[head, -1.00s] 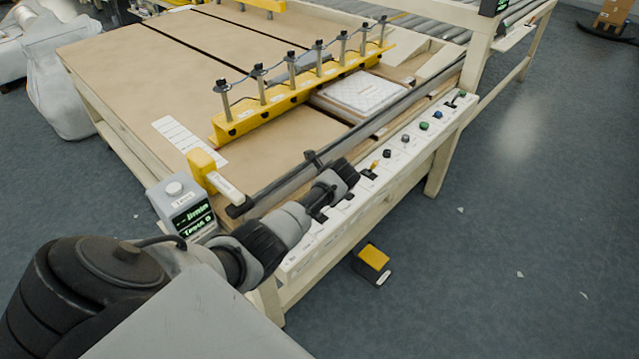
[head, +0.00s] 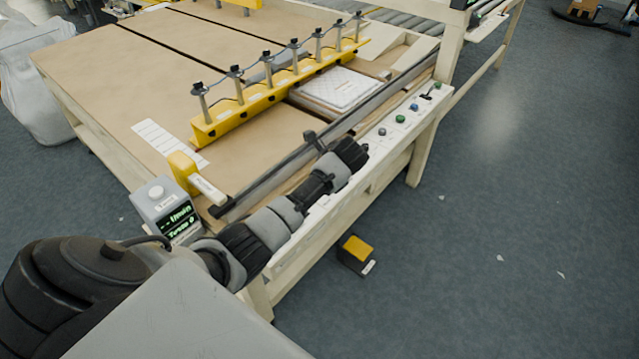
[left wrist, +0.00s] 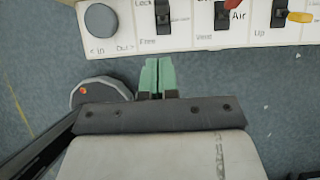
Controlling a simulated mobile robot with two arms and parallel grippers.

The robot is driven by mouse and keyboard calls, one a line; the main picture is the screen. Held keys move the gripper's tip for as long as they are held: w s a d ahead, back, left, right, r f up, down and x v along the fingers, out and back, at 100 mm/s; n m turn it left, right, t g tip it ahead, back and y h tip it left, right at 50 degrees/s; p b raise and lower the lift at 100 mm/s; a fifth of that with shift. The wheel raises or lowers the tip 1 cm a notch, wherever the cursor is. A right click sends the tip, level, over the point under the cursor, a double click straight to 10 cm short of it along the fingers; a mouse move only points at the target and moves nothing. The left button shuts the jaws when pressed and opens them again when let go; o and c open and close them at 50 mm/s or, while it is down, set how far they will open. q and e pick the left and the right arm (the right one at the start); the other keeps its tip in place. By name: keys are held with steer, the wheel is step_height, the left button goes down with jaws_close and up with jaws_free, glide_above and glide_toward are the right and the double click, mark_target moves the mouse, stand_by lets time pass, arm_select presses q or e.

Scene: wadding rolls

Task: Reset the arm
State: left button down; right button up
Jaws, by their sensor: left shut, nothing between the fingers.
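My left arm reaches in from the left in the head view, and its end (head: 350,153) is over the white control panel (head: 397,137) along the table's front edge. The fingertips are not clear there. In the left wrist view my left gripper (left wrist: 157,78) shows two green fingers pressed together and empty. They point at the panel (left wrist: 205,30), just below a black switch (left wrist: 162,14) marked Lock and Free. They look apart from the panel's lower edge. My right gripper is in neither view.
A round grey knob (left wrist: 101,20), a red-tipped Air/Vent switch (left wrist: 232,5) and a yellow-tipped switch (left wrist: 300,17) are on the panel. A yellow clamp bar (head: 275,90) crosses the table near a white wadding pad (head: 340,88). A yellow pedal (head: 356,250) is on the floor, with open floor right.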

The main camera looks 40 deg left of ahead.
arm_select(q)
steer(key=shift+r, duration=0.1)
stand_by(0.3)
steer(key=s+d+f+n+h+b, duration=0.15)
steer(key=s+f, duration=0.35)
steer(key=f, duration=0.5)
steer(key=s+d+f+n+h+b, duration=0.1)
steer(key=s+d+f+n, duration=0.15)
steer(key=s+f, duration=0.6)
steer(key=s+d+f+n+h+b, duration=0.1)
steer(key=s+f+n, duration=0.15)
steer(key=f, duration=1.05)
steer(key=s+d+f+n+b, duration=0.1)
steer(key=s+f, duration=0.4)
steer(key=s, duration=0.6)
steer(key=s+d+f+n+h+b, duration=0.1)
steer(key=s+d+f+n, duration=0.3)
steer(key=s, duration=0.6)
steer(key=s+d+f+n+h+b, duration=0.1)
steer(key=s+d+f+n, duration=0.2)
steer(key=s, duration=0.8)
step_height(320, 180, down, 4)
steer(key=shift+s+d+f+n+t, duration=0.2)
steer(key=shift+s+n+t, duration=0.15)
steer(key=shift+n, duration=0.6)
